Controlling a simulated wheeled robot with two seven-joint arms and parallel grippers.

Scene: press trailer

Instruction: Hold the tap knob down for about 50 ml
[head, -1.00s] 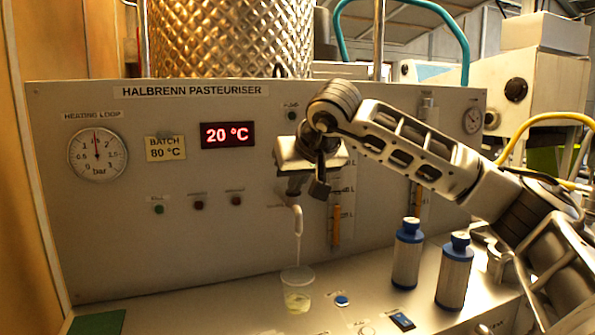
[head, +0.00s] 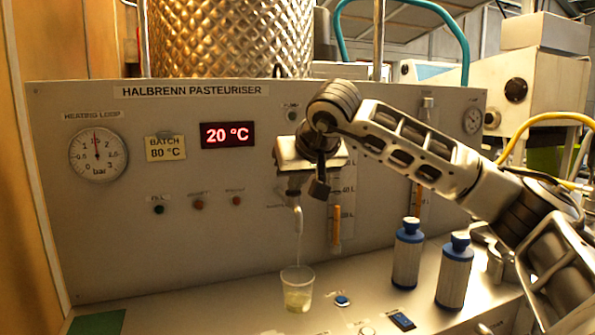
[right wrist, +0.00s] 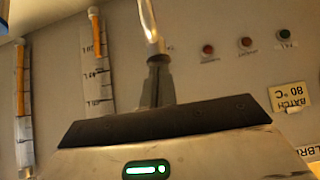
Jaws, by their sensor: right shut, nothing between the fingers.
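The tap spout (head: 299,217) sticks out of the panel, and a thin pale stream runs from it into a clear cup (head: 297,273). The cup stands upright on the ledge with some pale yellowish liquid in its lower part. My right gripper (head: 294,197) is shut and empty, pointing down right at the top of the spout. The knob is hidden by the fingers; I cannot make out the contact itself. In the right wrist view the shut fingertips (right wrist: 158,62) meet the base of the shiny spout (right wrist: 149,22). My left gripper is not in view.
Two blue-capped bottles (head: 407,255) (head: 454,272) stand right of the cup. A blue button (head: 342,301) and a switch (head: 402,321) sit on the ledge. The panel carries a gauge (head: 97,155), a red 20 °C display (head: 227,135) and level tubes (head: 337,225).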

